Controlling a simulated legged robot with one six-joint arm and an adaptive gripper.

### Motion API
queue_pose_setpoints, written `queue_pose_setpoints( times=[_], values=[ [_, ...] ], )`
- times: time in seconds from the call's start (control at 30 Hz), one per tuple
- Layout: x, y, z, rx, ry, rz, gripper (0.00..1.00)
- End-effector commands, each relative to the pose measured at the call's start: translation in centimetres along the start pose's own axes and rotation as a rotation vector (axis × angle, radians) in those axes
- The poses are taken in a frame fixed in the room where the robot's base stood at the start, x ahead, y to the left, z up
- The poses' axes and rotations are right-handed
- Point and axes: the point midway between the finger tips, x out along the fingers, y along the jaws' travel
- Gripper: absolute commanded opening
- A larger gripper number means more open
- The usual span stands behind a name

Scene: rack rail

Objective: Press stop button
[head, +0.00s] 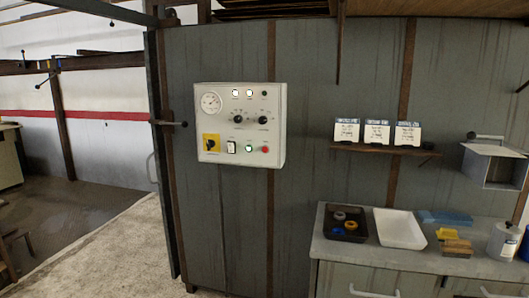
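A pale grey control panel (227,119) is mounted on the grey wall, left of centre in the head view. A small red button (265,149) sits at its lower right. A green button or lamp (249,149) that looks lit is just left of the red one. A white rocker switch (231,147) and a black rotary switch on a yellow plate (211,143) are further left. Above are a round gauge (211,102), two black knobs and small lamps. No label reading "stop" is legible. My gripper is not in view.
A bench (340,252) at right holds a black tray (347,236) with rings, a white tray (399,240), blue and yellow items and a bottle (503,241). A shelf (386,149) above carries three cards. Pale floor (110,245) at left is clear.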

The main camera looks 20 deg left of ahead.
Motion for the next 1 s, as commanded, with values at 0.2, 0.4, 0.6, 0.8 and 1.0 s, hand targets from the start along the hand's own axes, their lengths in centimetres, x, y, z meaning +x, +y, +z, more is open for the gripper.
queue_pose_setpoints(
  times=[0.2, 0.4, 0.6, 0.8, 1.0],
  values=[
    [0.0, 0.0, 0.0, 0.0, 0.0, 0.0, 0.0],
    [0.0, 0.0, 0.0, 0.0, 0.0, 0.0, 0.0],
    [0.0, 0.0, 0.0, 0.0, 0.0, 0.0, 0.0],
    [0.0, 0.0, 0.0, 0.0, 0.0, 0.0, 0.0],
    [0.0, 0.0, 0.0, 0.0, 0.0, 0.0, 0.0]
  ],
)
